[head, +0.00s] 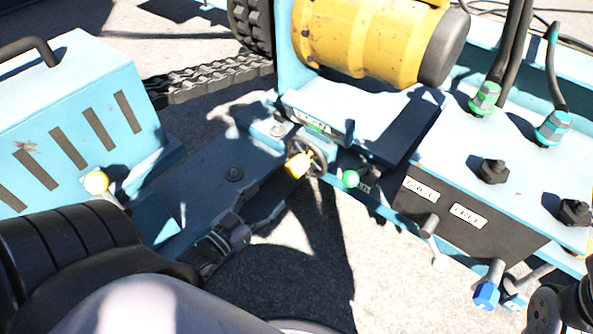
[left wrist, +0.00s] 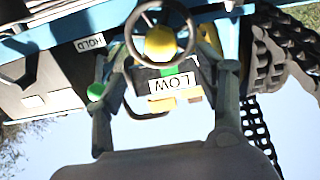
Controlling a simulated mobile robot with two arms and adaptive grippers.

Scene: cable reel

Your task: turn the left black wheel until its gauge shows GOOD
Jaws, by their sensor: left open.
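The left black wheel (head: 318,156) with a yellow hub (head: 298,166) stands on the front of the blue machine. In the left wrist view the wheel (left wrist: 138,48) is at the top centre, with a white plate reading LOW (left wrist: 172,82) and a patch of green beyond it. In the head view the plate (head: 313,122) is too small to read surely. My left gripper (head: 272,196) is open just before the wheel. In the left wrist view its fingers (left wrist: 166,52) lie on either side of the wheel; contact cannot be told. Dark parts at the lower right may be my right gripper (head: 562,309).
A green ball knob (head: 350,179) sits close right of the wheel. Levers, a blue knob (head: 486,294) and white label plates (head: 421,189) line the dark panel further right. A yellow drum (head: 365,38) is behind. A blue slatted box (head: 80,110) stands left.

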